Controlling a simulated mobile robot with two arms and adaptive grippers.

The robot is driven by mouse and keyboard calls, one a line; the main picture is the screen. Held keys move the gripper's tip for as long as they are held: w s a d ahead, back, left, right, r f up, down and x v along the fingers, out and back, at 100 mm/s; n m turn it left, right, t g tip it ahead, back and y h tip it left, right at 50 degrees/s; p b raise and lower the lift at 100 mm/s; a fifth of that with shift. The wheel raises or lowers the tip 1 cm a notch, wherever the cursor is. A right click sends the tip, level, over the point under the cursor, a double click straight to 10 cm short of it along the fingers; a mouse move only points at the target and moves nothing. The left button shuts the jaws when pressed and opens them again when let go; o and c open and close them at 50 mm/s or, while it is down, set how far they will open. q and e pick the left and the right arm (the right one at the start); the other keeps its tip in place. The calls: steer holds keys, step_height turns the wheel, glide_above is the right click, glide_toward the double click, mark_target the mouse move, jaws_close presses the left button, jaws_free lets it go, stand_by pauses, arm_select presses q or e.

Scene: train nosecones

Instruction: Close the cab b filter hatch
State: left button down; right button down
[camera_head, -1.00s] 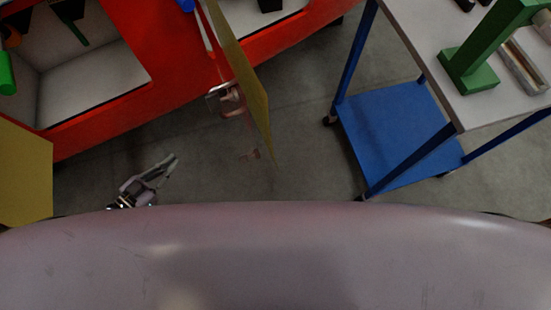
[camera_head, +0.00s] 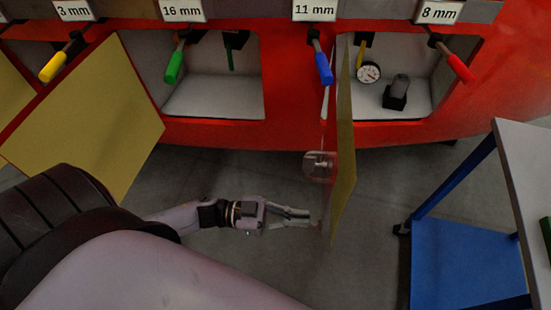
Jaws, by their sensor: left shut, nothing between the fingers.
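An open hatch door (camera_head: 344,150) stands edge-on in the middle of the head view, yellow on its right face and red on its left. A pale latch or handle (camera_head: 318,166) sits on its red side. It stands at the left edge of a compartment (camera_head: 405,113) holding a gauge and a dark fitting. No marking shows which hatch is cab b's filter hatch. My left gripper (camera_head: 306,215) is shut and empty, pointing right below the latch, with its tips close to the door's red side. I cannot tell whether they touch it. My right gripper is not in view.
Another open yellow-faced door (camera_head: 88,112) stands at left beside a white compartment (camera_head: 215,100). Tools with yellow, green, blue and red handles hang under size labels on the red nosecone (camera_head: 290,135). A blue-shelved trolley (camera_head: 465,265) stands at right. Grey floor lies between.

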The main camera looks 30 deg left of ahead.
arm_select(q)
steer(key=x, duration=0.2)
steer(key=shift+w+d, duration=0.15)
steer(key=shift+d, duration=0.2)
